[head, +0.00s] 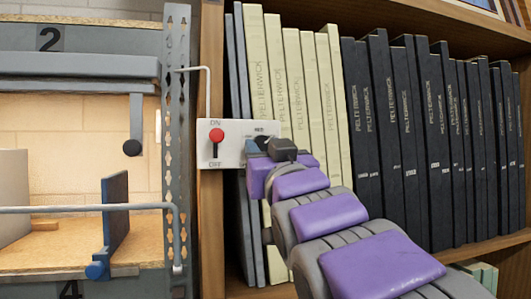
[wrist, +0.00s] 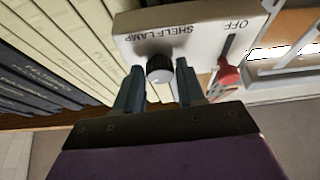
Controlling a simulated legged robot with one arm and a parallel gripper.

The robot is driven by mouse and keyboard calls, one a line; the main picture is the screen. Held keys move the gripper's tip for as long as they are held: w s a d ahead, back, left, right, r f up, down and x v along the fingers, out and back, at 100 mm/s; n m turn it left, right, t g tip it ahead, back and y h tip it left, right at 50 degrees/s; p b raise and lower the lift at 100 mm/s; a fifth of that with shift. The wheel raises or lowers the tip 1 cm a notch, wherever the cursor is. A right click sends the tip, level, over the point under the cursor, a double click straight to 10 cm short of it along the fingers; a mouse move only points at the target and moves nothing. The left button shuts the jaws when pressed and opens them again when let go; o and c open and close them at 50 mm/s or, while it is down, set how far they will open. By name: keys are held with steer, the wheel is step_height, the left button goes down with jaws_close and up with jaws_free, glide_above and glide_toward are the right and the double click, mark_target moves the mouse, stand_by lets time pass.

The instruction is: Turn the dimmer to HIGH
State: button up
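The dimmer is a round black knob with a pale grey face (wrist: 160,68) on a white plate marked SHELF LAMP (wrist: 138,22). In the wrist view my gripper (wrist: 159,80) is open, with one finger on each side of the knob and a visible gap at each side. The knob's setting and any HIGH mark cannot be read. In the head view the white plate (head: 232,155) is fixed to a wooden upright, and my gripper (head: 268,144) covers its right part and most of the knob.
A red-tipped lever switch (head: 216,135) beside the dimmer is at ON. Cream binders (head: 297,85) and black binders (head: 400,120) fill the shelf to the right. A grey perforated metal post (head: 177,120) and a metal shelf rack stand to the left.

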steer(key=o, duration=0.3)
steer(key=shift+w+a, duration=0.1)
steer(key=shift+f, duration=0.15)
steer(key=b+v, duration=0.4)
steer(key=v, duration=1.3)
steer(key=shift+s, duration=0.3)
steer(key=shift+w, duration=0.1)
steer(key=w+d+f+m+g+h+b, duration=0.15)
steer(key=f+g+b, duration=0.25)
steer(key=f, duration=1)
steer(key=w+d+f+g+h+b, duration=0.1)
steer(key=d+f+g+h+b, duration=0.15)
steer(key=f, duration=1.25)
steer(key=w+d+f+m+g+h+b, duration=0.15)
steer(key=f+g+b, duration=0.35)
steer(key=f, duration=0.9)
steer(key=s+d+f+g+b, duration=0.1)
steer(key=s+f+g+b, duration=0.2)
steer(key=s+f, duration=0.4)
steer(key=s+d+f+g+b, duration=0.1)
steer(key=s+f+g+b, duration=0.2)
steer(key=f, duration=0.9)
steer(key=s+d+f+m+g+h+b, duration=0.1)
steer(key=s+d+f+g+b, duration=0.1)
steer(key=s+f+g, duration=0.4)
steer(key=shift+s+f+b, duration=0.65)
steer(key=shift+s+f, duration=1.55)
steer(key=shift+s, duration=0.2)
